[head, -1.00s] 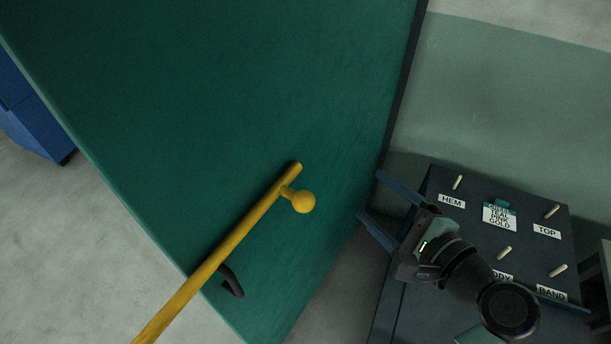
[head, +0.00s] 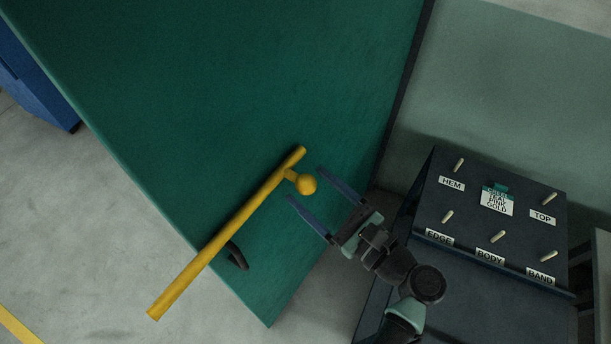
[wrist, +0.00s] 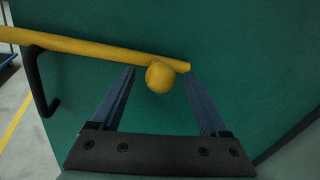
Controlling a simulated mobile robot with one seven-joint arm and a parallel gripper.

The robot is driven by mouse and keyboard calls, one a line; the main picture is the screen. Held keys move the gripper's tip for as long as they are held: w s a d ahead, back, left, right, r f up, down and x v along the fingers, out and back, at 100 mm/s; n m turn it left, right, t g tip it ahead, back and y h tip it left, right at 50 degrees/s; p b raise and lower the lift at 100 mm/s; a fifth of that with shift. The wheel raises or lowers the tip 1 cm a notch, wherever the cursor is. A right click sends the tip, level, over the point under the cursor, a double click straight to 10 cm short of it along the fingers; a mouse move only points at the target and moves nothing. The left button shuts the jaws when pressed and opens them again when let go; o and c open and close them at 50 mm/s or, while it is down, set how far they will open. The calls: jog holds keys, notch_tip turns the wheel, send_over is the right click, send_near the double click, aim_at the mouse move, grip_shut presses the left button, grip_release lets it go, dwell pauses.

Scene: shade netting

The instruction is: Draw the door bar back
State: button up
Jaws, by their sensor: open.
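The yellow door bar (head: 225,238) lies across the green door (head: 230,110), slanting in the head view, and runs past the door's lower left edge. A yellow ball knob (head: 306,184) stands out from the bar near its upper right end. A dark hook-shaped bracket (head: 238,258) sits at the bar on the door. My gripper (head: 305,183) is open, its two blue fingers pointing at the knob. In the wrist view the knob (wrist: 160,77) shows between the fingertips, in front of the bar (wrist: 90,47). I cannot tell whether a finger touches it.
A dark panel stand with pegs and labels (head: 490,215) stands to the right, close to my arm. A blue cabinet (head: 38,90) is at the far left. A pale green wall (head: 510,90) is behind. Grey floor (head: 75,215) is clear at left.

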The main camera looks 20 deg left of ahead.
jog(key=shift+x, duration=1.15)
grip_shut()
dwell(0.6)
